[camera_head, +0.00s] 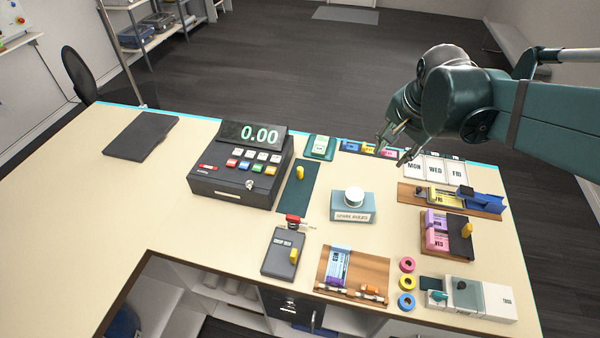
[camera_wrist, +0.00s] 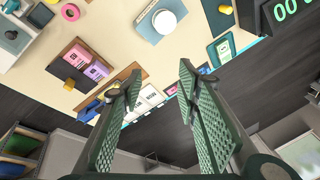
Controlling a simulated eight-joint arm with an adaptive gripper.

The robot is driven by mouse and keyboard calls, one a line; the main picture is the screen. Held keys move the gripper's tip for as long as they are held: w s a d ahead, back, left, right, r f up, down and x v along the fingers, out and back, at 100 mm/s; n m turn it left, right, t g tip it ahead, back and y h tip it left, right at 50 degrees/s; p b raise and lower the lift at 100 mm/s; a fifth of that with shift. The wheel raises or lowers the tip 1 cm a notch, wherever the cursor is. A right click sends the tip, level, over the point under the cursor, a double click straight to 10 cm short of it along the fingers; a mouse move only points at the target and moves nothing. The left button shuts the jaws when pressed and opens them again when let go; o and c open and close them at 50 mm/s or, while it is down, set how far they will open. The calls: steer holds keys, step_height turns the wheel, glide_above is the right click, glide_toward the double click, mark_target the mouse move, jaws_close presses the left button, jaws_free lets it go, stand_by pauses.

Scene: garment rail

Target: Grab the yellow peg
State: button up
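A yellow peg (camera_head: 299,172) stands on a dark teal mat (camera_head: 291,196) beside the cash register; it also shows at the top of the wrist view (camera_wrist: 225,8). A second yellow peg-like piece (camera_head: 294,256) is on a dark grey box (camera_head: 272,263) at the front. A third (camera_head: 467,230) is on the dark board with purple and pink blocks, and in the wrist view (camera_wrist: 69,85). I cannot tell which one is meant. My gripper (camera_head: 393,149) is open and empty above the table's back edge, apart from all three; its fingers show spread in the wrist view (camera_wrist: 160,72).
The cash register (camera_head: 229,190) stands left of the teal mat. A blue box with a white knob (camera_head: 352,208) stands right of it. Card trays and a wooden board (camera_head: 340,275) crowd the right side. The table's left part (camera_head: 90,220) is mostly clear.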

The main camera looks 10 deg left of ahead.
steer(key=w+a+f+m+g, duration=0.1)
steer(key=w+a+f+m, duration=0.25)
steer(key=w+a, duration=0.35)
steer(key=m+g, duration=0.3)
steer(key=m, duration=0.3)
glide_above(300, 168)
steer(key=shift+n+h, duration=0.25)
steer(key=shift+h, duration=0.15)
steer(key=f, duration=1.9)
steer(key=shift+d, duration=0.3)
steer(key=shift+a+f, duration=0.35)
steer(key=shift+f, duration=0.15)
steer(key=shift+f, duration=0.1)
steer(key=shift+f, duration=1.15)
steer(key=shift+f+p, duration=0.55)
steer(key=shift+f, duration=2.05)
